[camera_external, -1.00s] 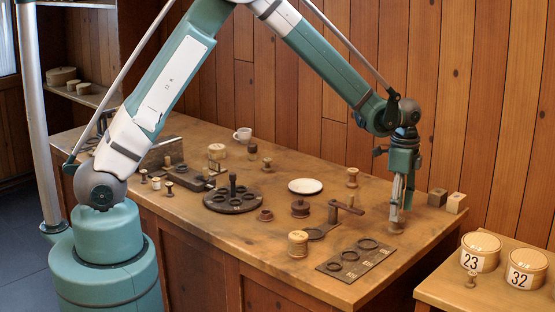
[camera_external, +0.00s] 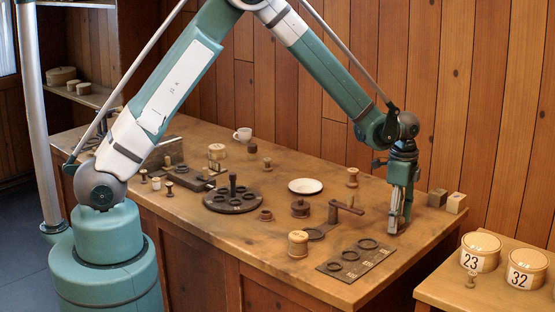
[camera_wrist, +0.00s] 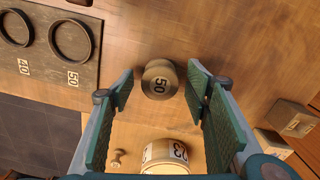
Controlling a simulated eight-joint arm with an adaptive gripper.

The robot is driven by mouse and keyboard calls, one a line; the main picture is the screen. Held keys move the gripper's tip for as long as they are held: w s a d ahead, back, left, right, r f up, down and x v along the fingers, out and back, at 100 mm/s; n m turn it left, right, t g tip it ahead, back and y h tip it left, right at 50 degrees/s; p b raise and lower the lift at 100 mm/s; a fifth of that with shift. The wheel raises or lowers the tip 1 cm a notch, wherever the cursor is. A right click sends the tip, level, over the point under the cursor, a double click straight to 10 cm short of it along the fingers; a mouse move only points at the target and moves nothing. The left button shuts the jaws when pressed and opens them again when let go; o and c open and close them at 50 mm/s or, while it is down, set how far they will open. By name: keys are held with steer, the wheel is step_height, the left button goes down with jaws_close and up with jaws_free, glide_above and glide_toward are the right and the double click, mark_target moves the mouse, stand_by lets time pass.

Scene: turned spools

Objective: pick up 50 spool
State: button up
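My gripper (camera_wrist: 159,84) is open, with one finger on each side of the spool and a small gap showing on both sides. In the external view my gripper (camera_external: 397,226) points down close to the tabletop near the right edge. It hides most or all of the spool there.
A dark board (camera_external: 355,261) with rings lies to the left; its ring labelled 50 (camera_wrist: 72,40) shows in the wrist view. Two small blocks (camera_external: 447,201) stand to the right. A lower side table carries canisters marked 23 (camera_external: 480,252) and 32 (camera_external: 526,269).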

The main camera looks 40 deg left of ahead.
steer(key=c, duration=0.9)
steer(key=shift+r, duration=5)
